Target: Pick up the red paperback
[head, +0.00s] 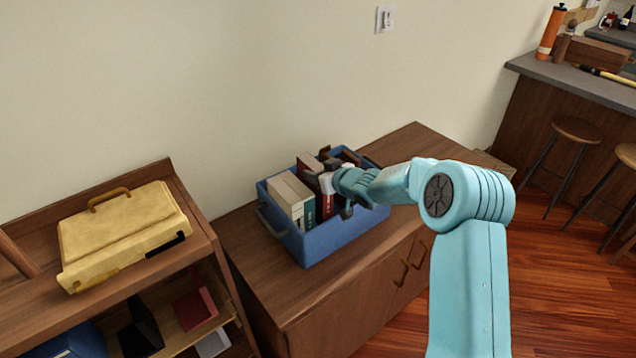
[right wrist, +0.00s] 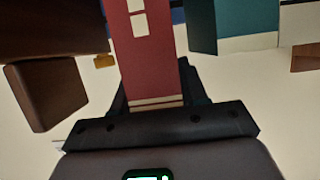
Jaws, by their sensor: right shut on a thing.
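The red paperback (head: 327,207) is in the blue crate (head: 345,233) on the cabinet top, among other books. Part of it is hidden behind my right gripper (head: 341,200). In the right wrist view the red paperback (right wrist: 150,55) shows its red spine with white labels, between the dark fingers. My right gripper is shut on the red paperback. Whether the book is lifted off the crate floor cannot be told. My left gripper is not in view.
A cream book and a teal book (head: 309,212) stand at the crate's left side. Brown items (head: 310,163) stand behind. A yellow case (head: 125,235) lies on the left shelf. The cabinet top (head: 270,285) is clear in front of the crate.

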